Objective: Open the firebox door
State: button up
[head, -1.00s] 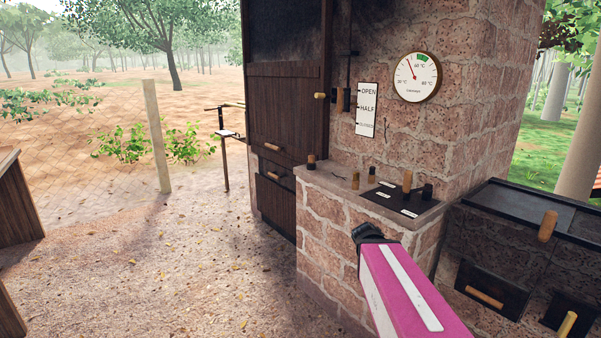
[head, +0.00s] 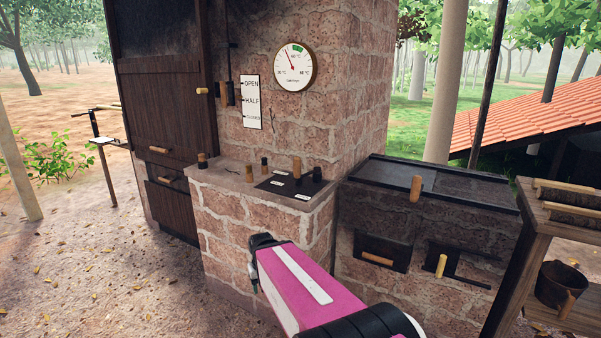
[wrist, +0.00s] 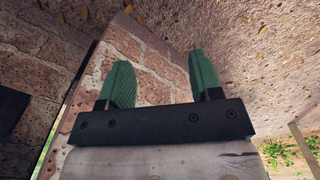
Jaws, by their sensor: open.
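A low brick firebox (head: 360,220) with a dark top stands at the right of the head view. Its front has a black door (head: 372,247) with a horizontal wooden handle (head: 377,258), which looks shut. Beside it is a second black panel (head: 470,266) with an upright wooden handle (head: 441,265). I cannot tell for sure which one the task means. My gripper (wrist: 162,80) is open, with two green fingers apart and nothing between them in the wrist view. In the head view my pink arm reaches forward, its dark end left of the doors and clear of both handles.
A brick ledge (head: 225,178) with several knobs adjoins the firebox. A tall wooden door (head: 170,110), a gauge (head: 294,67) and an OPEN/HALF sign (head: 251,102) are behind. A wooden table (head: 545,240) with a dark pot (head: 560,285) stands right. The ground at left is clear.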

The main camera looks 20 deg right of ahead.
aim_at(419, 179)
jog(key=z, duration=0.4)
jog(key=l+z, duration=0.1)
jog(key=z, duration=0.3)
jog(key=i+z, duration=0.1)
jog(key=z, duration=0.65)
jog(key=i+l, duration=0.05)
